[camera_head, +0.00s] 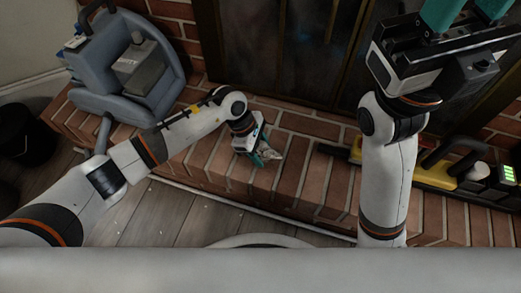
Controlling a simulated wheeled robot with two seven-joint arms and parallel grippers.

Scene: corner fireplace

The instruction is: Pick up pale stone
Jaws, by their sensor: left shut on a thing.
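The pale stone (270,154) is a small, light grey lump low over the brick hearth. My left gripper (264,157) reaches in from the left and is shut on it, its teal fingers at the stone. The fingers partly cover the stone, and I cannot tell whether it still touches the bricks. My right gripper (467,10) is raised at the upper right, close to the camera. Its two teal fingers are apart with nothing visible between them, and their tips are cut off by the top edge.
A grey-blue machine (118,62) stands on the brick hearth (300,178) at the left. A yellow and black tool (437,168) lies at the right, partly behind my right arm. Dark fireplace doors (285,50) rise behind. A black bin (25,135) stands at the far left.

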